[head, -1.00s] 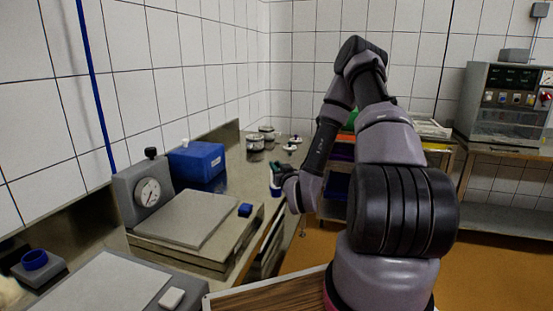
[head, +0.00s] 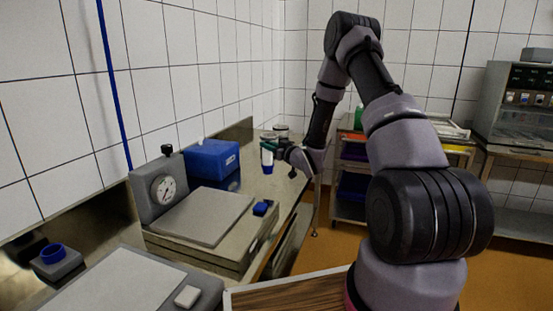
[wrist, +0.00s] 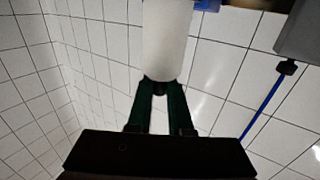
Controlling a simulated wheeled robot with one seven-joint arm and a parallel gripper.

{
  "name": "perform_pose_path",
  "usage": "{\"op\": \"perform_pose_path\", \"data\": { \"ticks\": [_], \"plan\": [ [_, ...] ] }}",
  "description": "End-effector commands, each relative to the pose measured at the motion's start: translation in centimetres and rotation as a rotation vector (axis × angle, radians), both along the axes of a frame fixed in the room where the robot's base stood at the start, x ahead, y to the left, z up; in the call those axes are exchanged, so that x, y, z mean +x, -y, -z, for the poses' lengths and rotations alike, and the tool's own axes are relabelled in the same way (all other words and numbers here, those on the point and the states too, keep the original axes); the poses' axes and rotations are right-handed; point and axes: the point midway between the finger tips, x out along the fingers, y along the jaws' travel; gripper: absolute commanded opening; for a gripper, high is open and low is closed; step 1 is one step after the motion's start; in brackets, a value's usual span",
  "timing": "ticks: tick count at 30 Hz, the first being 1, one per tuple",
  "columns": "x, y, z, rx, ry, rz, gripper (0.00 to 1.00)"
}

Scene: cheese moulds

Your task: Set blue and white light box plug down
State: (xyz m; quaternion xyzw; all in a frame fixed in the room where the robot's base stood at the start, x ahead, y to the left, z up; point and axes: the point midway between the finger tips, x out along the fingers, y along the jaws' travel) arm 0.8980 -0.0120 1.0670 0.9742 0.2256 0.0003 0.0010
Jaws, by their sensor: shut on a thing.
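The blue and white plug (head: 267,158) is in my gripper (head: 271,147) in the head view, white above and blue below. It hangs roughly upright over the steel counter, to the right of the blue box. In the wrist view, its white body (wrist: 168,40) fills the top middle, and the dark green fingers of my gripper (wrist: 160,88) are closed on its near end. A gap under the plug is not clear, so I cannot tell how high it is.
The blue box (head: 212,160) stands against the wall. A dial scale (head: 205,216) with a small blue piece (head: 262,208) is nearer. A jar (head: 282,131) stands behind my gripper. The counter strip (head: 285,187) right of the box looks clear.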

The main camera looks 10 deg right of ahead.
Motion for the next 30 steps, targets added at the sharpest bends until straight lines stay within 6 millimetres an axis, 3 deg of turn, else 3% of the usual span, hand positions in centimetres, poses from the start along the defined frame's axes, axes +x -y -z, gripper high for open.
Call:
{"op": "perform_pose_path", "data": {
  "ticks": [4,11,18,24,30],
  "plan": [
    [0.8,-1.0,-0.1,0.0,-0.002,-0.052,0.0],
    [0.8,-1.1,4.0,0.001,-0.005,-0.058,0.0],
    [0.8,-1.1,6.0,0.001,-0.002,-0.057,0.0],
    [0.8,-1.1,8.9,0.001,-0.002,-0.058,0.0],
    [0.8,-1.1,9.3,0.001,0.0,-0.057,0.0]
  ]
}}
